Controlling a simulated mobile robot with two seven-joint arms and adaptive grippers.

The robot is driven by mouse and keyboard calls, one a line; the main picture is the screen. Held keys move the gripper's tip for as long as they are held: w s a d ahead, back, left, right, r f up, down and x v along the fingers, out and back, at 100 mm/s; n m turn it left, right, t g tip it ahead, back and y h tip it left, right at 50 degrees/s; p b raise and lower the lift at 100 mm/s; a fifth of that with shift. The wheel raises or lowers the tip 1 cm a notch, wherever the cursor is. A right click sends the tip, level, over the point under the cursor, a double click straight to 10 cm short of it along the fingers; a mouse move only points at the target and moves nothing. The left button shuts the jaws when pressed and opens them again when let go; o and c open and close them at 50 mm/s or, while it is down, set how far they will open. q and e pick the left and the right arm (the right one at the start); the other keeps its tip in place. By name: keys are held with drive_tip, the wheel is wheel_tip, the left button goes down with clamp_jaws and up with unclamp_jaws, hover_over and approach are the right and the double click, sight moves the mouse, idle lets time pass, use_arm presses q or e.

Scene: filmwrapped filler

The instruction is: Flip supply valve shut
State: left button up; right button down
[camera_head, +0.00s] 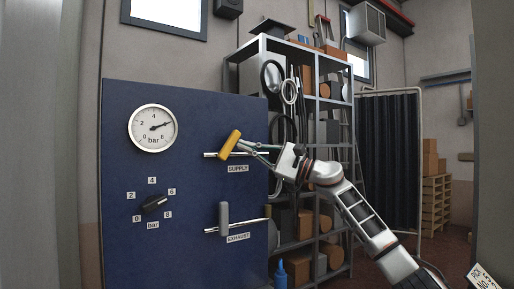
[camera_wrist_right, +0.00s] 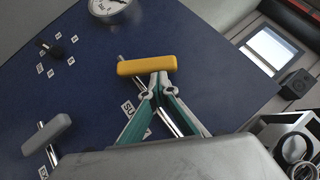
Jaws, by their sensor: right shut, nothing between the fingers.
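The supply valve's yellow handle (camera_head: 230,144) is on the blue panel (camera_head: 190,105), above the SUPPLY label (camera_head: 238,169). In the head view it slants up to the right, across a horizontal metal pipe. My right gripper (camera_head: 243,144) is shut and empty, with its fingertips at the handle's right side. In the right wrist view the fingertips (camera_wrist_right: 158,80) are right at the long edge of the yellow handle (camera_wrist_right: 146,66); I cannot tell whether they touch. My left gripper is not in view.
Below, the grey exhaust handle (camera_head: 223,218) stands upright across its pipe. A pressure gauge (camera_head: 152,128) and a black selector knob (camera_head: 154,203) are at the panel's left. A loaded shelf rack (camera_head: 305,50) stands right behind the panel, behind my right arm.

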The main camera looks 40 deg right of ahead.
sight(235, 135)
drive_tip(key=shift+a+r+n+g+p, duration=0.7)
drive_tip(key=shift+a+r+n+p, duration=0.3)
drive_tip(key=shift+r+p, duration=0.4)
drive_tip(key=shift+w+a+r, duration=0.1)
drive_tip(key=shift+a, duration=0.15)
drive_tip(key=shift+r, duration=0.1)
